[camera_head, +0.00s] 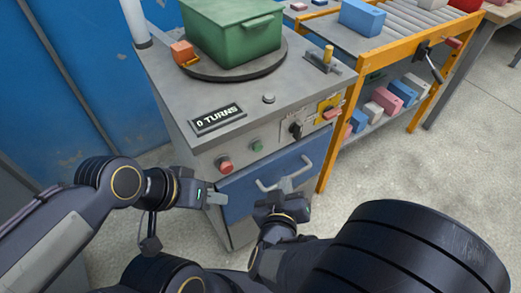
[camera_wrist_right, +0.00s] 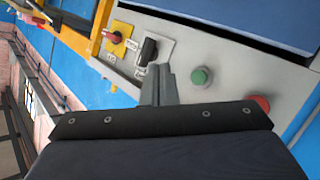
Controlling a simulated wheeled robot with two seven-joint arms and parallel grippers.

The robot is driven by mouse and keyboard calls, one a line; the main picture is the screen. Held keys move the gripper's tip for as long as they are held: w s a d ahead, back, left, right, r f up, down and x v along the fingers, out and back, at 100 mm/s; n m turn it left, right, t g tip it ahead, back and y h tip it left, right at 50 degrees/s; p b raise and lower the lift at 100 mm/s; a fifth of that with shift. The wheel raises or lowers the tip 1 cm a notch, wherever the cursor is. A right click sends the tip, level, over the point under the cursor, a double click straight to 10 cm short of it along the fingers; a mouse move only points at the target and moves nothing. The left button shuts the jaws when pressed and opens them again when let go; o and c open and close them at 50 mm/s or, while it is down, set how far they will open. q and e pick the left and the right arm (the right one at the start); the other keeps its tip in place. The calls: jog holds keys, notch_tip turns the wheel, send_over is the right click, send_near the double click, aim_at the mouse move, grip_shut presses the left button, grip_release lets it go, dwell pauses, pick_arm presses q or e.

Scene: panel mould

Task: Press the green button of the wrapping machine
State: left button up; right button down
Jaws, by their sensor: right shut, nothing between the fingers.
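The wrapping machine (camera_head: 185,95) is a grey cabinet with a sloping front panel. Its green button (camera_head: 257,146) sits on that panel, right of a red button (camera_head: 226,165). In the right wrist view the green button (camera_wrist_right: 202,76) is clear, to the right of my fingertips and apart from them. My right gripper (camera_head: 286,187) is shut and empty, below the green button in the head view, in front of the blue drawer; its fingers also show in the right wrist view (camera_wrist_right: 160,72). My left gripper (camera_head: 216,199) is left of the drawer, below the red button; its finger gap is unclear.
A black selector knob (camera_head: 295,129) and a yellow-backed red switch (camera_head: 330,110) sit right of the green button. The drawer handle (camera_head: 285,176) sticks out near my right gripper. A green crate (camera_head: 230,35) stands on the turntable. A roller conveyor (camera_head: 390,35) is at right.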

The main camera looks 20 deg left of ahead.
aim_at(258, 147)
jog(key=w+a, duration=0.5)
jog(key=a, duration=0.2)
jog(key=shift+w, duration=0.2)
dwell(2.1)
jog(key=shift+w+a+p, duration=0.25)
jog(key=shift+a+p, duration=0.05)
jog(key=shift+p, duration=0.2)
